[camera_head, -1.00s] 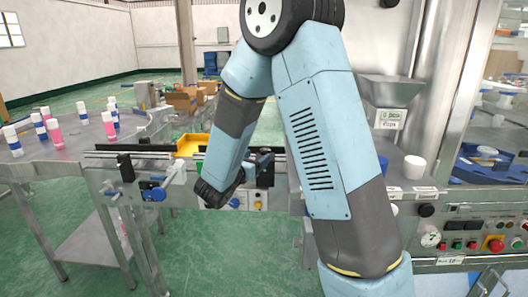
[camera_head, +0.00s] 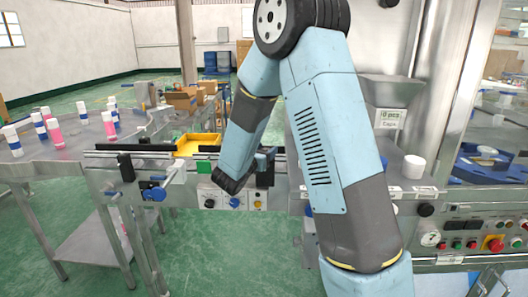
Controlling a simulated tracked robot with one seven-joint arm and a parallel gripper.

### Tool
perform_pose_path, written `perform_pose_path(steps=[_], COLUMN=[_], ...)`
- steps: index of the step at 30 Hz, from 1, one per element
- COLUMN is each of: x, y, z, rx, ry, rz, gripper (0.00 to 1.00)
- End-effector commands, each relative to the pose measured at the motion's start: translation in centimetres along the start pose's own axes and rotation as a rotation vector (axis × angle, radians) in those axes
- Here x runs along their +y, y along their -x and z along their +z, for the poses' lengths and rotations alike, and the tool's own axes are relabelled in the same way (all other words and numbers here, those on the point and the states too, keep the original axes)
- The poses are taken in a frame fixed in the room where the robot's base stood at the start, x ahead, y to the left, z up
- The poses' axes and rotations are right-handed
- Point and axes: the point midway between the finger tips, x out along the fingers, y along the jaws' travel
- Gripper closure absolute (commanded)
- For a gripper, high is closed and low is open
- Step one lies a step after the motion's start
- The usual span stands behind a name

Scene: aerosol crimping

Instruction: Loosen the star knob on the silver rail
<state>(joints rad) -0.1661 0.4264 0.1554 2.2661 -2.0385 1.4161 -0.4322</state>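Black-topped metal guide rails (camera_head: 130,148) run along the near edge of the line, left of centre. A blue knob (camera_head: 154,194) sits on a silver clamp at the left part of the rail, beside a black bracket (camera_head: 126,167). A second black bracket (camera_head: 265,178) with blue-teal parts stands at the right part, partly behind my arm. I cannot tell for certain which knob is the star knob. My forearm hangs down in front of the rail, its dark wrist end between the two brackets. My gripper is not visible; my wrist hides that area.
A small control box (camera_head: 209,190) with knobs is below the rail. A yellow tray (camera_head: 196,144) lies behind it. A table (camera_head: 75,165) with several cans stands at left. A machine panel (camera_head: 470,240) with buttons is at right. The green floor in front is open.

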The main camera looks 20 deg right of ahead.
Motion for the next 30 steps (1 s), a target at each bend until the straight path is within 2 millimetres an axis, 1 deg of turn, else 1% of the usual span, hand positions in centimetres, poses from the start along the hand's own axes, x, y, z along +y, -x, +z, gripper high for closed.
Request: perform_pose_path(steps=[1,11,17,24,30], x=[0.00,0.06,0.02,-0.01,0.07], y=[0.01,0.05,0.04,0.00,0.04], z=[0.00,0.01,0.05,0.10,0.06], rx=[0.000,0.000,-0.002,-0.003,-0.001], ry=[0.000,0.000,0.001,0.000,-0.001], rz=[0.000,0.001,0.039,0.181,0.254], gripper=[0.50,0.82,0.82,0.82,0.82])
